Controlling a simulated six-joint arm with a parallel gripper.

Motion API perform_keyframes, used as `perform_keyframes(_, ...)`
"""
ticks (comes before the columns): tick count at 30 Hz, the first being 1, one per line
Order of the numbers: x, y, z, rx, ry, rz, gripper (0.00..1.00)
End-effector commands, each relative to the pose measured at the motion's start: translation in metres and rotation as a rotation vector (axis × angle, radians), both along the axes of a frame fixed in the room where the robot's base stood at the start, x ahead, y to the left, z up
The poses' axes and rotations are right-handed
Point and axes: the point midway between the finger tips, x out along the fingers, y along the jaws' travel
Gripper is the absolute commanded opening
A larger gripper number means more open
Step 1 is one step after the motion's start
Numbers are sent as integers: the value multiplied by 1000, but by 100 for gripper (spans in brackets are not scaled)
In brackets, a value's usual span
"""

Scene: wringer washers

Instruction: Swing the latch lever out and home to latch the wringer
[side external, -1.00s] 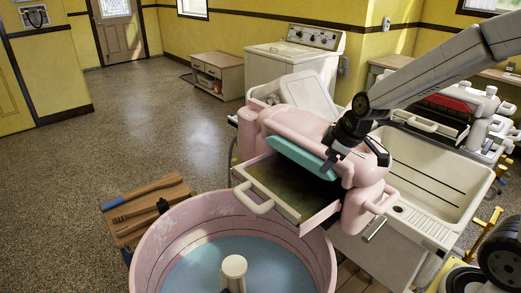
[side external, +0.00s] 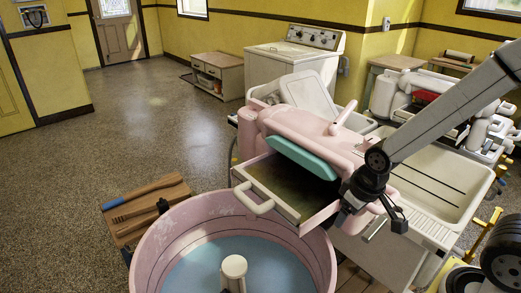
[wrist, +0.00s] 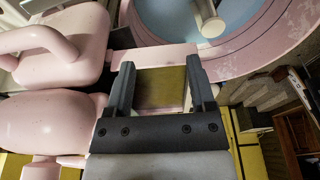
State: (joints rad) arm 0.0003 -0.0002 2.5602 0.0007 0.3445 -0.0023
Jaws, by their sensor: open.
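The pink wringer (side external: 300,128) stands over the tub, with a teal bar (side external: 302,158) along its front. A pink lever (side external: 341,117) stands up at a tilt from its top. A pink loop handle at its right end is mostly behind my gripper (side external: 368,212); in the wrist view a loop handle (wrist: 38,36) shows at upper left. Which of these is the latch lever I cannot tell for sure. My gripper is open beside the wringer's right end. In the wrist view its fingers (wrist: 160,72) point past the tray's olive floor (wrist: 162,90), with nothing gripped.
A pale-framed tray (side external: 262,186) with a front handle juts from the wringer over the pink tub (side external: 160,245). A white sink (side external: 440,185) stands at the right. A wooden rack (side external: 140,205) is left of the tub. Open floor lies farther left.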

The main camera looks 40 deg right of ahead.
Motion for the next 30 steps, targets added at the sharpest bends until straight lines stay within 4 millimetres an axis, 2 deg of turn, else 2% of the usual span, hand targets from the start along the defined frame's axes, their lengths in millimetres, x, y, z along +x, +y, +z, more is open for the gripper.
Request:
perform_keyframes(5, 18, -4, 8, -4, -76, 20, 71)
perform_keyframes(11, 64, -18, 36, -50, -294, 74, 71)
perform_keyframes(15, 104, -40, 71, -145, -500, 113, 71)
perform_keyframes(21, 147, -81, 133, -366, -768, 137, 71)
perform_keyframes(24, 159, -103, 165, -497, -870, 133, 71)
perform_keyframes(30, 168, -139, 214, -724, -990, 107, 71)
